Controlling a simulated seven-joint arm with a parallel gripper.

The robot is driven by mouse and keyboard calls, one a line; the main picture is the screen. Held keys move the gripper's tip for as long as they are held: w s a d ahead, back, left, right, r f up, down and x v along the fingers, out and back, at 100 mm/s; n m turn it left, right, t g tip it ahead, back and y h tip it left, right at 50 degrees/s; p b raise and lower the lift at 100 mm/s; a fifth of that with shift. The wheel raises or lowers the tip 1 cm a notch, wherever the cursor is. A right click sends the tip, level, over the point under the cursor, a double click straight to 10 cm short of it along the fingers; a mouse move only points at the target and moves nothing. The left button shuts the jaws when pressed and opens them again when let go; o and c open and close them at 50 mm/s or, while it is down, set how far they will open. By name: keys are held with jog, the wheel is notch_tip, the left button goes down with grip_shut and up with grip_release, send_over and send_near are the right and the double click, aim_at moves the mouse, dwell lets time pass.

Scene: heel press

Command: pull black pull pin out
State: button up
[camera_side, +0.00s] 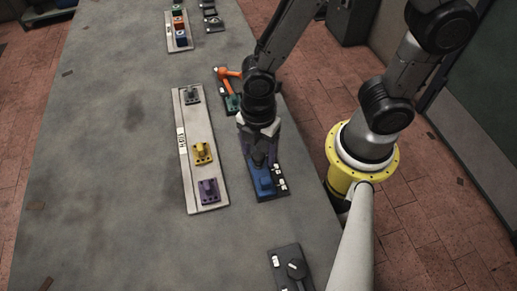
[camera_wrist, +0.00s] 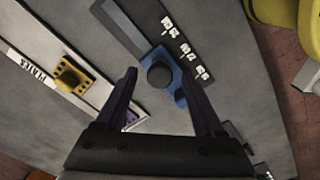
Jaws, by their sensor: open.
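A dark round knob (camera_wrist: 160,75), which looks like the black pull pin, stands on a blue block (camera_wrist: 160,60) in the wrist view. The blue block also shows in the side view (camera_side: 264,183), on a dark plate with white labels. My gripper (camera_wrist: 159,72) is open, with one finger to each side of the knob and nothing held. In the side view my gripper (camera_side: 262,160) hangs over the blue block and hides its upper part. I cannot tell whether the fingertips are level with the knob.
A long pale board (camera_side: 188,142) lies to the left, carrying grey, yellow (camera_side: 202,153) and purple (camera_side: 208,190) blocks. A plate with an orange lever (camera_side: 229,73) is behind my gripper. A dark plate with a black knob (camera_side: 297,268) is near the front. The table's left side is clear.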

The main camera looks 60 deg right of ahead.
grip_shut()
dwell(1.3)
